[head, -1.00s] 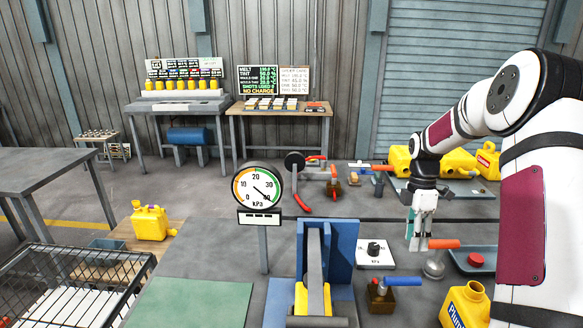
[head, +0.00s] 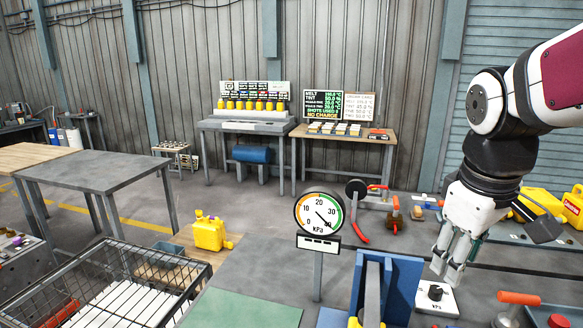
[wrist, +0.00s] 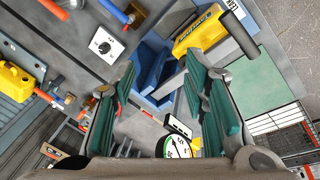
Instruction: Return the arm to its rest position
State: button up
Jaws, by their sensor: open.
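My white and dark red arm (head: 550,80) reaches in from the right edge.
The round gauge (head: 320,211) stands on a post left of my gripper. An orange-handled valve (head: 518,298) is to the right. Yellow cans (head: 541,203) stand at the back right. A wire basket (head: 100,290) and a yellow can (head: 209,232) are at left.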

jog(key=s+a+m+t+y, duration=0.1)
jog(key=s+a+m+t, duration=0.2)
jog(key=s, duration=0.8)
jog(key=a+m, duration=0.2)
jog(key=a, duration=0.1)
jog(key=shift+f, duration=0.15)
